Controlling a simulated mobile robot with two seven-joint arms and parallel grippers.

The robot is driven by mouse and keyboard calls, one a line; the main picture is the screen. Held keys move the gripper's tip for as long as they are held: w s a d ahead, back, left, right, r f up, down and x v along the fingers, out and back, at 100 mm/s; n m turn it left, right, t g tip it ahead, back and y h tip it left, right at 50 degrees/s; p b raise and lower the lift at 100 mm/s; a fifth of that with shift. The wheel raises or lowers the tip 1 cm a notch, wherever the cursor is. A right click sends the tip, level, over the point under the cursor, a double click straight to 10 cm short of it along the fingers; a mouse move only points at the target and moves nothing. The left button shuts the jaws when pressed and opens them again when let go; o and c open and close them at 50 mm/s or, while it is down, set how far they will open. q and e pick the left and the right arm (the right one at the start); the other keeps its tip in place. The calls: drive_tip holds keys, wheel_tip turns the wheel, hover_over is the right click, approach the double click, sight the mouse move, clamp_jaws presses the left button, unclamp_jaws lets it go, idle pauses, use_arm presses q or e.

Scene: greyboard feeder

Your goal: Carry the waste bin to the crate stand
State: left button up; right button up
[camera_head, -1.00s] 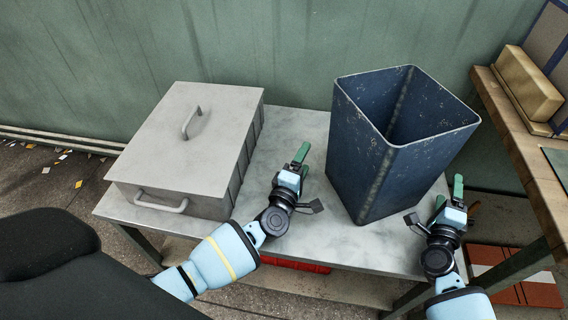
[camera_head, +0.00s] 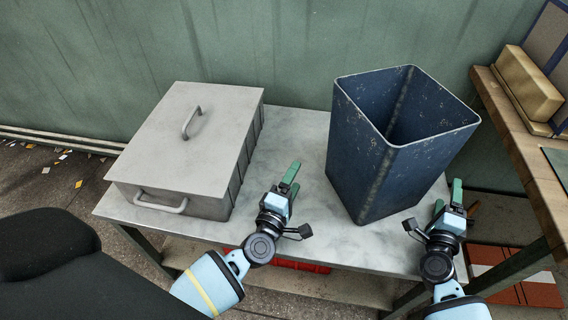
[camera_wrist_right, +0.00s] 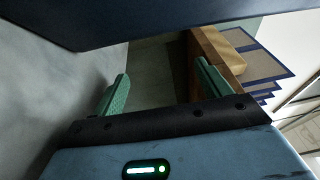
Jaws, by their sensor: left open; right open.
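The waste bin (camera_head: 365,165) is a dark blue, scuffed, square-mouthed bin, upright and empty as far as I see, on the right part of a grey-topped table (camera_head: 290,225). My left gripper (camera_head: 290,176) is open and empty, left of the bin and apart from it, over the tabletop. My right gripper (camera_head: 448,197) is open and empty, close to the bin's right side near the table's right end. In the right wrist view, the bin's dark side (camera_wrist_right: 110,18) crosses the top, beyond the open right fingers (camera_wrist_right: 160,85). I cannot identify the crate stand.
A grey lidded metal box (camera_head: 190,150) with handles stands on the table's left part. A wooden bench (camera_head: 525,150) with a cardboard box (camera_head: 530,85) is at the right. A green wall (camera_head: 200,40) stands behind. Something red (camera_head: 300,266) lies under the tabletop.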

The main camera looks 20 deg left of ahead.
drive_tip(key=s, duration=1)
drive_tip(key=shift+s+f, duration=0.3)
drive_tip(key=shift+s, duration=0.05)
